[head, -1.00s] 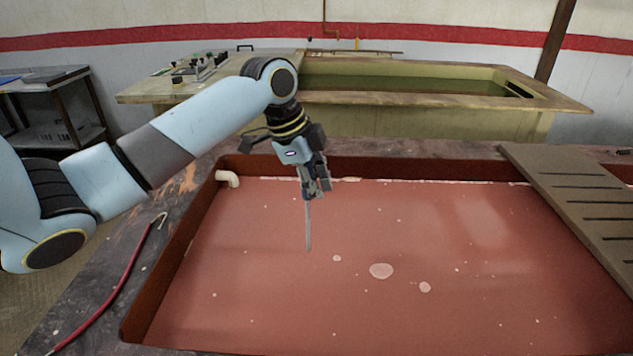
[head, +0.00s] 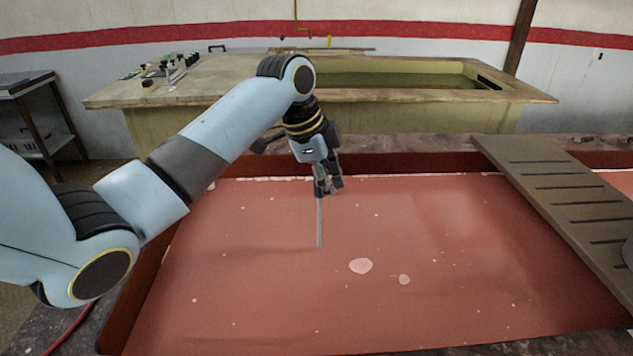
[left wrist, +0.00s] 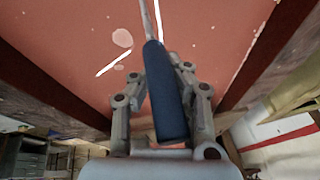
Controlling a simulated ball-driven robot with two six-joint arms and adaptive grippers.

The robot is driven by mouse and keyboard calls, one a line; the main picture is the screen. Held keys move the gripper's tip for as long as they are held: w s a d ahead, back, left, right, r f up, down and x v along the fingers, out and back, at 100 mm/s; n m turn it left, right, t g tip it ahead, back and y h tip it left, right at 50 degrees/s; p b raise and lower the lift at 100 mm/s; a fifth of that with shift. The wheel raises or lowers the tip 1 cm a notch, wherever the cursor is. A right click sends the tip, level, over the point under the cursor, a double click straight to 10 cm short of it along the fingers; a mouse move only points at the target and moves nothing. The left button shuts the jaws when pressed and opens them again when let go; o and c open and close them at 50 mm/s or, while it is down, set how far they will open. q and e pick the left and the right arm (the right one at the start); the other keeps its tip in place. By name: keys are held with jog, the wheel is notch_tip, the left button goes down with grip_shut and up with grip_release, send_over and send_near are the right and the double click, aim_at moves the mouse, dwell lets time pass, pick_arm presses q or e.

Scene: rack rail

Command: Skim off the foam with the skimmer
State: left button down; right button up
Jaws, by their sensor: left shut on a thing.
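My left gripper (head: 328,187) is shut on the blue handle of the skimmer (left wrist: 168,95). The skimmer's thin grey rod (head: 319,225) points down to the red liquid (head: 240,270) in the vat. The skimmer's lower end is hidden, so I cannot tell its depth. A pale round foam patch (head: 360,266) floats to the right of the rod and nearer to me, apart from it. A smaller foam patch (head: 404,279) lies further right. A foam patch (left wrist: 122,37) also shows in the left wrist view, left of the rod. My right gripper is out of view.
A slatted board (head: 560,190) lies across the vat's right part. The vat's dark wall (head: 130,310) bounds the liquid at the left. Tiny white specks dot the liquid. Behind stands another vat with a yellowish rim (head: 420,97); a dark metal table (head: 35,115) is at far left.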

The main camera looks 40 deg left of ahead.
pick_arm(q)
jog(key=w+d+p, duration=0.1)
jog(key=w+d, duration=0.2)
jog(key=d, duration=0.6)
jog(key=w+d+p, duration=0.2)
jog(key=d, duration=0.6)
jog(key=shift+w+d, duration=0.35)
jog(key=shift+w, duration=0.05)
dwell(0.3)
jog(key=shift+r, duration=0.1)
notch_tip(320, 180, up, 14)
jog(key=p, duration=0.7)
jog(key=shift+p, duration=0.35)
dwell(1.7)
